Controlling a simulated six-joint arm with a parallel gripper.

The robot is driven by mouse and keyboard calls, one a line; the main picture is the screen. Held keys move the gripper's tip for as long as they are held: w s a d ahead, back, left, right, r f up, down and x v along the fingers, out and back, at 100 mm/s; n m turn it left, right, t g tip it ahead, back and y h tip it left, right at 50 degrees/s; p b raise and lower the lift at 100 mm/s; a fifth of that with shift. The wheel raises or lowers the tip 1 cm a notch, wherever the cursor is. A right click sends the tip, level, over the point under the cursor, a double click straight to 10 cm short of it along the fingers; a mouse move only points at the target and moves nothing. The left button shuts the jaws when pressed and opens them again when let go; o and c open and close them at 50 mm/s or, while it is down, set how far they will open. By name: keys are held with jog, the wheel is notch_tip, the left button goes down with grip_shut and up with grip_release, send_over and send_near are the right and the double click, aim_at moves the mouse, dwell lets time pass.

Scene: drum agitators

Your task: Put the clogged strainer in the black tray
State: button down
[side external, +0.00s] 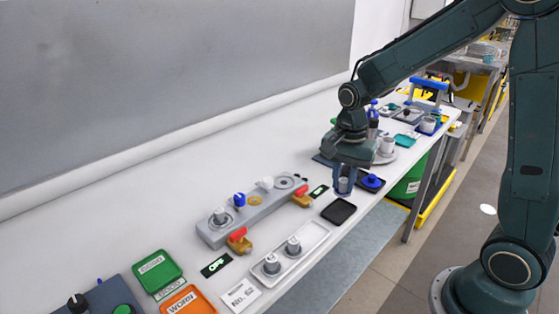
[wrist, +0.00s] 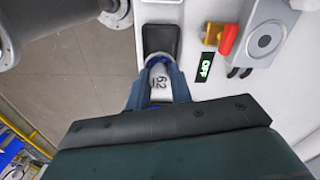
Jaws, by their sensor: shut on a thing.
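My gripper (side external: 345,187) is shut on a pale grey cylindrical part (side external: 344,184), which I take to be the strainer. In the wrist view the part (wrist: 160,84) shows dark "62" markings and sits between the blue-grey fingers of my gripper (wrist: 158,95). Whether it is clogged cannot be told. The small black tray (side external: 338,211) lies empty on the white bench, just in front of and left of my gripper. In the wrist view the black tray (wrist: 161,31) is directly beyond the held part, whose near end is hidden.
A grey manifold (side external: 215,233) with red-handled valves stands left of the black tray. A white tray (side external: 317,236) holds two grey cylinders. A blue part (side external: 372,181) sits on a dark tray right of my gripper. Green and orange bins (side external: 157,272) are at the front left.

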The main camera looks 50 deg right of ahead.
aim_at(341, 195)
jog(key=shift+f, duration=2.55)
jog(key=shift+f, duration=0.45)
dwell(0.4)
jog(key=c, duration=1.2)
grip_release()
jog(key=shift+o, duration=0.2)
jog(key=o, duration=0.3)
jog(key=shift+r, duration=0.25)
jog(key=shift+r, duration=0.35)
